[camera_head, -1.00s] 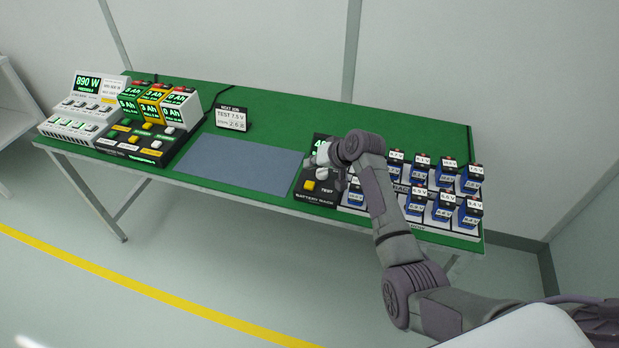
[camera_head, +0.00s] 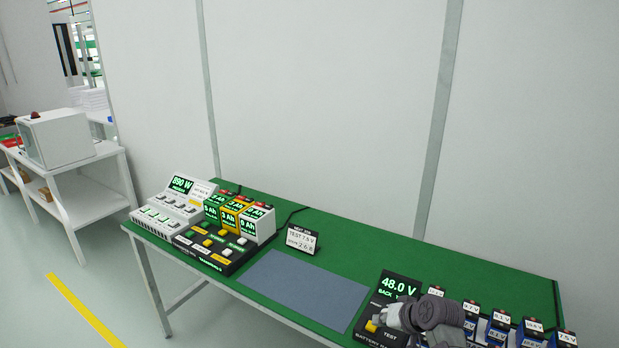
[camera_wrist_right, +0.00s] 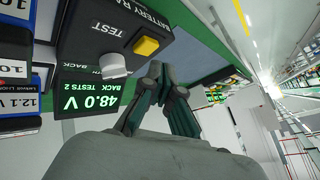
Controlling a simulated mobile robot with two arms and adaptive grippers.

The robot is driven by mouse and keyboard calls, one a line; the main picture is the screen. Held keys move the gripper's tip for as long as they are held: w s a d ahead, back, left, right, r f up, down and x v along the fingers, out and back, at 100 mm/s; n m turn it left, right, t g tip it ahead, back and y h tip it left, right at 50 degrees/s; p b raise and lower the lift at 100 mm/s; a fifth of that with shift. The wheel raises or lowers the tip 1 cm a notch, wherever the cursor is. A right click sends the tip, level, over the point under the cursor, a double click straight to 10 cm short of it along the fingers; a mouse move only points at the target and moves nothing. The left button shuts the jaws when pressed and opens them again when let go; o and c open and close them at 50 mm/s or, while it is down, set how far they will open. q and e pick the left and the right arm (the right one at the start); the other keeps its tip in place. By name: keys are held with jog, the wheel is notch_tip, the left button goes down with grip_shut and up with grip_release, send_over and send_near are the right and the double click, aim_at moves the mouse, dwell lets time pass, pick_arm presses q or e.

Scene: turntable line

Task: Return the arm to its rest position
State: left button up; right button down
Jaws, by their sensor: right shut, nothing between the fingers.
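My right gripper (camera_head: 388,318) is at the lower right of the head view, over the front of the battery rack's test panel (camera_head: 401,285). In the wrist view its fingers (camera_wrist_right: 160,75) are together and empty, close to the panel with the yellow button (camera_wrist_right: 146,46) and a light grey knob (camera_wrist_right: 113,64). The panel's display reads 48.0 V. In the head view the arm hides part of the panel, and most of the arm is below the picture edge. My left gripper is not in view.
The green table (camera_head: 330,238) holds a grey-blue mat (camera_head: 305,289), a sign (camera_head: 301,239), a charger unit with battery blocks (camera_head: 240,217) at left, and several blue batteries (camera_head: 499,327) at right. A white shelf with a box (camera_head: 56,138) stands at far left.

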jog(key=s+f+n+g+h, duration=0.1)
jog(key=s+f, duration=0.2)
jog(key=s, duration=0.8)
jog(key=s+f+n+g+h, duration=0.1)
jog(key=s+f+n+h, duration=0.15)
jog(key=s, duration=0.75)
jog(key=s+r+g, duration=0.2)
jog(key=s+r, duration=0.2)
jog(key=s, duration=1.4)
notch_tip(320, 180, down, 25)
jog(key=s+d+f+n+g+b, duration=0.1)
jog(key=s+d+f+g, duration=0.1)
jog(key=s+f, duration=1.5)
jog(key=shift+s+d+f+h, duration=0.35)
jog(key=shift+s+d+f, duration=0.05)
jog(key=shift+f, duration=0.4)
